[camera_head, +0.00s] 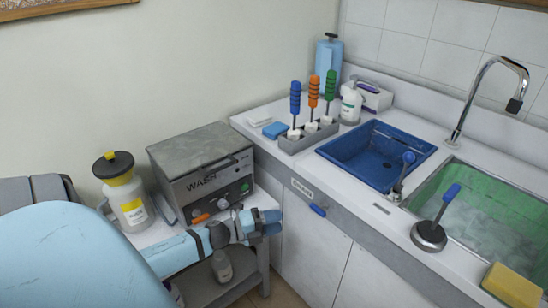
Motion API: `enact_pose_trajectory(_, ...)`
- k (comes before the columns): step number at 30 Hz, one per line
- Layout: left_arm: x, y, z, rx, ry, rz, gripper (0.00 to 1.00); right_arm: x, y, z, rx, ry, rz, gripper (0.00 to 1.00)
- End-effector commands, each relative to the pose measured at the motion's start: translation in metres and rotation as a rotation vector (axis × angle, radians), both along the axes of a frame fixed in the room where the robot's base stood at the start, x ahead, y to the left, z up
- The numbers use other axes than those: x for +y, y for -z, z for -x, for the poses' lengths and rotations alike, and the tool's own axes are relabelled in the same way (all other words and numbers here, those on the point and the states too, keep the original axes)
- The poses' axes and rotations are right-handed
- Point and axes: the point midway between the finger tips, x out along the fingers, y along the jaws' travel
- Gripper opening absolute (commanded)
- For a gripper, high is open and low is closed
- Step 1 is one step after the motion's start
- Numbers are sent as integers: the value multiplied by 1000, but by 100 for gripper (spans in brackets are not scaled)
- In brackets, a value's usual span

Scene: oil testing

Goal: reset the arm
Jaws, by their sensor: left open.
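My left arm (170,255) comes in from the lower left, light blue with dark joints. My left gripper (274,222) is open and empty, just in front of the low cart and the grey washer box. Its fingers point right, toward the white cabinet front. It appears apart from the counter. My right gripper is not in view.
The washer box (203,165) and a yellow-topped bottle (124,190) stand behind my arm. On the counter are a brush rack (296,143), a blue basin (368,158), a sink (486,216) and a yellow sponge (512,286). The cabinet front (312,245) is right of my gripper.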

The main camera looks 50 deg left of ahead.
Motion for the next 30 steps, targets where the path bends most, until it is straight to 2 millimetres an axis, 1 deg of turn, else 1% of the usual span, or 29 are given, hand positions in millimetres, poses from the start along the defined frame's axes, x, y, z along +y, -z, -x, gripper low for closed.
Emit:
enact_pose_trajectory(13,-1,1,0,3,-2,6,43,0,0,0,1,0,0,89)
enact_pose_trajectory(14,-3,2,1,8,-7,18,43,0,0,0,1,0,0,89)
enact_pose_trajectory(16,-14,8,6,43,-40,87,43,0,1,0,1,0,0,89)
enact_pose_trajectory(17,-21,12,9,68,-65,134,43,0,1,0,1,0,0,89)
enact_pose_trajectory(20,-58,31,28,211,-186,385,43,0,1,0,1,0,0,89)
enact_pose_trajectory(21,-77,40,38,289,-244,508,43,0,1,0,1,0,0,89)
enact_pose_trajectory(23,-105,53,55,415,-329,689,43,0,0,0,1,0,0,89)
enact_pose_trajectory(24,-124,60,66,498,-378,799,43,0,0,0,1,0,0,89)
enact_pose_trajectory(26,-149,68,81,611,-440,935,43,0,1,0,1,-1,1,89)
enact_pose_trajectory(27,-165,73,91,683,-475,1015,43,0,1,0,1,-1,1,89)
enact_pose_trajectory(29,-188,77,105,785,-520,1121,43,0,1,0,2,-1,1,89)
enact_pose_trajectory(30,-202,79,115,852,-548,1186,43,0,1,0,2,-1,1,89)
